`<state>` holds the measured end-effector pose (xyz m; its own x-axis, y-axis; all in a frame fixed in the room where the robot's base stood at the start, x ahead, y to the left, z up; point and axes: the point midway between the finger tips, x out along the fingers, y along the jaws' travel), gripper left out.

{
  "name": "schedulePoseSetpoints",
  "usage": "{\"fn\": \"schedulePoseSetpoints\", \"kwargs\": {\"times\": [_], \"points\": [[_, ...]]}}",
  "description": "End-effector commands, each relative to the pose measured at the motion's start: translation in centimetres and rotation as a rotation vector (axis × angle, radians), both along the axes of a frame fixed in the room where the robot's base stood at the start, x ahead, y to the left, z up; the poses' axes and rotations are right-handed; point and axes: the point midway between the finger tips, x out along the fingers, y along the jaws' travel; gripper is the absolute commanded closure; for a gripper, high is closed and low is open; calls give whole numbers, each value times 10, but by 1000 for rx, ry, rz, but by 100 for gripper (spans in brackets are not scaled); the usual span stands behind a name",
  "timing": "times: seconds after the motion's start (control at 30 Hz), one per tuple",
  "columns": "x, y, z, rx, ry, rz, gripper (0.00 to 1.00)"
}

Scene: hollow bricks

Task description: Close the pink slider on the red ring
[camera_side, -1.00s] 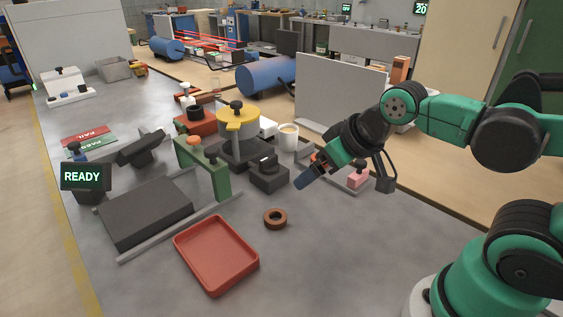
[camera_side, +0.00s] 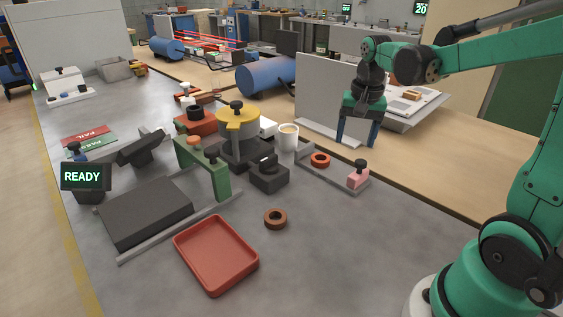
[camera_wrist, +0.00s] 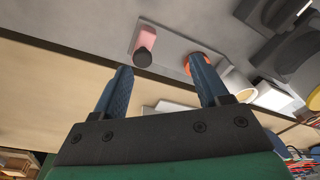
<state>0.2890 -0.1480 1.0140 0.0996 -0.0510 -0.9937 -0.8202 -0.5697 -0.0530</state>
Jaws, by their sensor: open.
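The pink slider (camera_side: 357,178), a block with a black knob, sits at the near right end of a grey rail (camera_side: 335,178). The red ring (camera_side: 320,160) lies at the far left end of the rail, apart from the slider. My gripper (camera_side: 357,144) is open and empty, pointing down above and behind the rail. In the wrist view the pink slider (camera_wrist: 146,40) shows beyond the gap between my fingers (camera_wrist: 163,72). The red ring (camera_wrist: 190,66) is partly hidden there behind the right finger.
A white cup (camera_side: 288,137) stands just left of the rail's far end. A black block (camera_side: 268,175) and a brown ring (camera_side: 275,218) lie to the left. A grey panel (camera_side: 345,98) stands behind. The table front right is clear.

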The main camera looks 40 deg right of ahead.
Motion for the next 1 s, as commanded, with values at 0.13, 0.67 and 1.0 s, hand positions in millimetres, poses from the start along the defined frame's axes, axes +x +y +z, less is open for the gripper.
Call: {"fn": "schedulePoseSetpoints", "kwargs": {"times": [0.13,0.67,1.0], "points": [[-2,-29,-11,45,69,-159,32],[-4,-37,-61,61,93,-213,32],[-4,-37,-71,61,93,-212,32]]}}
